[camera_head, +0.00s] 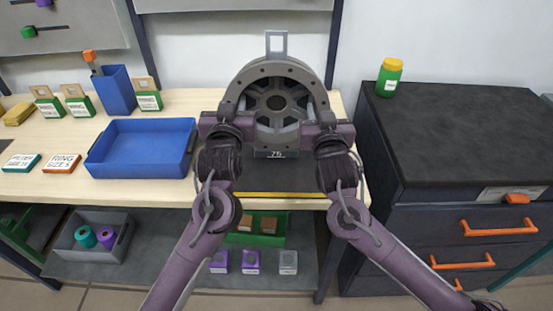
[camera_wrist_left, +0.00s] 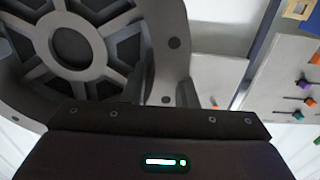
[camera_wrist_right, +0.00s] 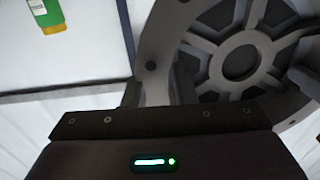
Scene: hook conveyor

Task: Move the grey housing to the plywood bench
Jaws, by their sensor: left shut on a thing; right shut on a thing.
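The grey housing (camera_head: 276,72) is a large round ring with a spoked centre. It stands upright above the plywood bench (camera_head: 175,102) in the head view, with a small plate marked 75 below it. My left gripper (camera_head: 236,112) is shut on its left side and my right gripper (camera_head: 318,112) is shut on its right side. The housing also fills much of the left wrist view (camera_wrist_left: 150,25) and the right wrist view (camera_wrist_right: 165,35). The fingertips are largely hidden by the gripper bodies. I cannot tell whether the housing's underside touches anything.
A blue tray (camera_head: 137,152), a blue bin (camera_head: 113,90) and several small labelled boxes stand on the bench's left. A dark drawer cabinet (camera_head: 460,120) with a green bottle (camera_head: 389,80) stands at right. A shelf with bins lies below. A dark mat (camera_head: 275,178) lies beneath the housing.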

